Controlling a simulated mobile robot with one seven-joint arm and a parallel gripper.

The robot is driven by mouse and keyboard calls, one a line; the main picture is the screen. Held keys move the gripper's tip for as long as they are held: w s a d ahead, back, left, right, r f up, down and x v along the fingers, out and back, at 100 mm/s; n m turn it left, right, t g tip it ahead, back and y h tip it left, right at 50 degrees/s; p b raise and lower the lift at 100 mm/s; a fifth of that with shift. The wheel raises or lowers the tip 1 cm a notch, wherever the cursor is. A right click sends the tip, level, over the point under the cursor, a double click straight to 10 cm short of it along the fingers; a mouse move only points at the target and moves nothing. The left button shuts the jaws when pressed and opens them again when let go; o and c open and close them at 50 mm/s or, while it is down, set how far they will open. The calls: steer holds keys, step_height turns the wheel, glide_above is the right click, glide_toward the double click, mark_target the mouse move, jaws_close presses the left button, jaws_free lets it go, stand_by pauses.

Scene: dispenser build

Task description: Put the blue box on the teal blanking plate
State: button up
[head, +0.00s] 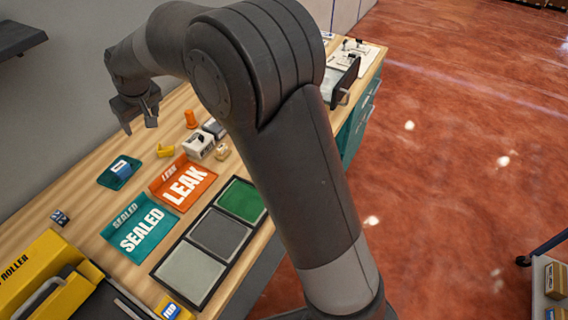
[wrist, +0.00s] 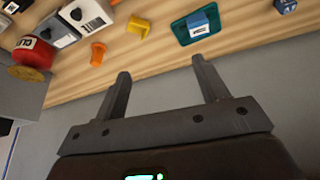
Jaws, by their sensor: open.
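A small blue box (head: 121,168) with a white label sits on the teal blanking plate (head: 107,182), on the wooden bench near the wall. In the wrist view, the blue box (wrist: 199,26) lies within the rim of the teal plate (wrist: 181,35). My gripper (head: 139,127) is open and empty, raised near the wall and apart from the box. In the wrist view, nothing is between the fingers of my gripper (wrist: 160,67), and the plate is beyond the right finger.
A yellow part (head: 165,151), an orange part (head: 191,119) and a white box (head: 199,144) stand near the plate. The orange LEAK tray (head: 207,173) and teal SEALED tray (head: 165,237) lie in front. A dark shelf (head: 20,38) juts out at upper left.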

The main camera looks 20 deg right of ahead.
steer(key=s+d+r+m, duration=0.1)
steer(key=s+d+r, duration=0.2)
steer(key=s+d, duration=0.35)
steer(key=s+d+r+m+t+h, duration=0.1)
steer(key=s+d+r+m, duration=0.2)
steer(key=d, duration=0.6)
steer(key=s+d+r, duration=0.4)
steer(key=s+d, duration=0.1)
steer(key=d, duration=0.2)
steer(key=s+d+f+m, duration=0.1)
steer(key=s+d, duration=0.4)
steer(key=s, duration=0.4)
steer(key=s+d+f+m+h, duration=0.1)
steer(key=s+d+f+m, duration=0.1)
steer(key=s+d, duration=0.4)
steer(key=s, duration=0.3)
steer(key=shift+t+h, duration=0.3)
steer(key=shift+t, duration=0.1)
